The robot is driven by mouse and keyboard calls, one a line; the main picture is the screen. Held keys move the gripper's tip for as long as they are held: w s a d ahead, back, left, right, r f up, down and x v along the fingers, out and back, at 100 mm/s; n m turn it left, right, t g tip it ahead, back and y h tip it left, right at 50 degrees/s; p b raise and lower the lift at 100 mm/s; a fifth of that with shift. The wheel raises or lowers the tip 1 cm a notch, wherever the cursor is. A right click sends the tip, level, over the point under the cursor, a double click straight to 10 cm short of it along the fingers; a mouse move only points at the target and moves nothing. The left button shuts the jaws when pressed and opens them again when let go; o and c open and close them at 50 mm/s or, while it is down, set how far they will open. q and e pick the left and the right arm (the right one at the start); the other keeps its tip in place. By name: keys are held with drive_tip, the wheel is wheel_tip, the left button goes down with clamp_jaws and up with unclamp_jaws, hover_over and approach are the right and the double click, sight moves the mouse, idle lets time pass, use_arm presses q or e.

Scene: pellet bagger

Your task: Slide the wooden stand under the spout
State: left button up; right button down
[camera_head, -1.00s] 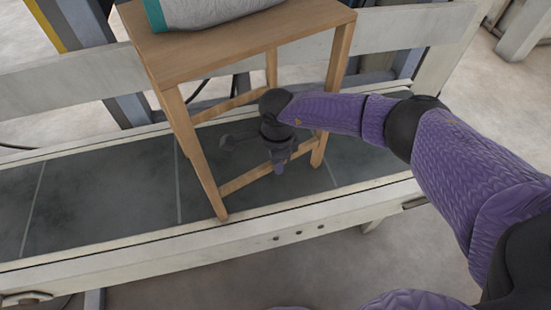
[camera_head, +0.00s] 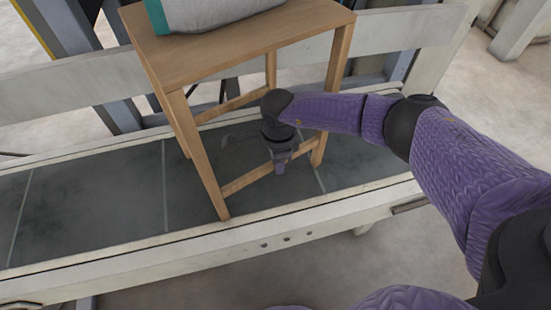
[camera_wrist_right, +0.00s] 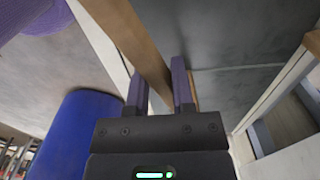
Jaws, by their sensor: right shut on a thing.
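In the right wrist view, a wooden bar of the stand (camera_wrist_right: 135,38) runs down between the two fingers (camera_wrist_right: 160,85). My left gripper is not in view. I cannot see the spout.
The dark conveyor bed (camera_head: 90,205) is clear on both sides of the stand. A pale front rail (camera_head: 150,262) and a pale rear rail (camera_head: 60,93) border it. A blue rounded object (camera_wrist_right: 75,135) shows in the right wrist view.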

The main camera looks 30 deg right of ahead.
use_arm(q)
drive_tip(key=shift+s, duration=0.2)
use_arm(e)
drive_tip(key=shift+c, duration=2)
unclamp_jaws()
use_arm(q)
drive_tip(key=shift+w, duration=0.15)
use_arm(e)
drive_tip(key=shift+r, duration=0.1)
drive_tip(key=shift+a+r, duration=0.1)
drive_tip(key=shift+r, duration=0.25)
wheel_tip(320, 180, up, 7)
drive_tip(key=p, duration=0.4)
drive_tip(key=shift+f, duration=0.1)
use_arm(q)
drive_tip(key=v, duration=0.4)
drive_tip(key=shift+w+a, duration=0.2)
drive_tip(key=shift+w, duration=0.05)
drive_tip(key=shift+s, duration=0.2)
use_arm(e)
drive_tip(key=shift+f, duration=0.1)
